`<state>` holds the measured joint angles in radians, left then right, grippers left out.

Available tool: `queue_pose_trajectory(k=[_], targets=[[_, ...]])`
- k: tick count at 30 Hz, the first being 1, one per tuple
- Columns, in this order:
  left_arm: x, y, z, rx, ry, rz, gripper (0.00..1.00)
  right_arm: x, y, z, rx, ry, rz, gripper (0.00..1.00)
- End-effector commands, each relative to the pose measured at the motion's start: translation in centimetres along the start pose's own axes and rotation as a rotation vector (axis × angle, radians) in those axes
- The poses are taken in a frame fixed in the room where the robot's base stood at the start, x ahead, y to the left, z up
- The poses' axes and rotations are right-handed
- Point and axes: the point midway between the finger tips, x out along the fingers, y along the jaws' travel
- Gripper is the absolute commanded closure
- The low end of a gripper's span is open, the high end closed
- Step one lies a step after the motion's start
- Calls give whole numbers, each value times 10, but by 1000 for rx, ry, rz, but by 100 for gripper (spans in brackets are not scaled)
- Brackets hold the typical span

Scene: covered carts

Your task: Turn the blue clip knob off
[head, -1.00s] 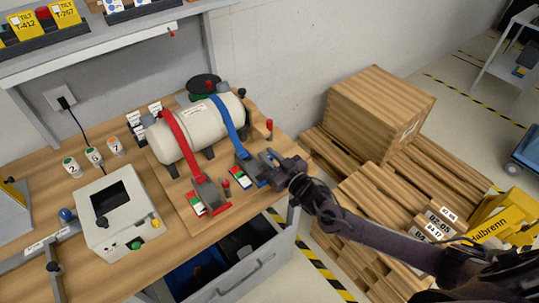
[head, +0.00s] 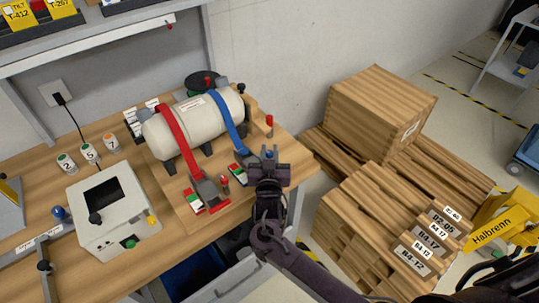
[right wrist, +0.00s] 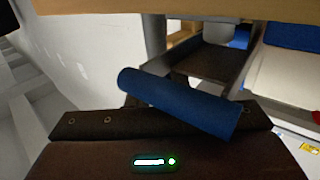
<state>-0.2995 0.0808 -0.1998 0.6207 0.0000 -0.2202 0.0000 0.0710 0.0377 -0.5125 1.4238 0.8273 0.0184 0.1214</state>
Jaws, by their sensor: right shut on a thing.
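The blue clip sits at the lower end of the blue strap (head: 230,125), which runs over a white tank (head: 185,125). A red, white and green indicator (head: 237,174) lies beside it. My right gripper (head: 268,158) is over the clip, its fingers pointing towards the wall, and hides much of it. In the right wrist view the blue knob (right wrist: 180,103) is a slanted bar between the jaws, with my gripper shut on it. The clip's dark metal body (right wrist: 207,62) is behind it. My left gripper is not in view.
A red strap (head: 178,145) with its own clip (head: 207,188) lies to the left. A red-topped post (head: 269,125) stands behind my right gripper. A grey box (head: 113,212) is on the bench left. An open drawer (head: 225,275) is below. Wooden crates (head: 385,105) stand right.

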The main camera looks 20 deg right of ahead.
Motion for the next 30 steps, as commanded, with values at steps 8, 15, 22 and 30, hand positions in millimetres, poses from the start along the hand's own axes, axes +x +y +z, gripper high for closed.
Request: queue_pose_trajectory(k=[8,15,22,30], targets=[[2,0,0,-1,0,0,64,0,0,-1,0,2,27,100],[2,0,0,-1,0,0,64,0,0,-1,0,3,26,100],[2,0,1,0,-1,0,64,0,0,-1,1,3,25,62],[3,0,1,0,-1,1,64,-3,0,0,1,2,24,62]])
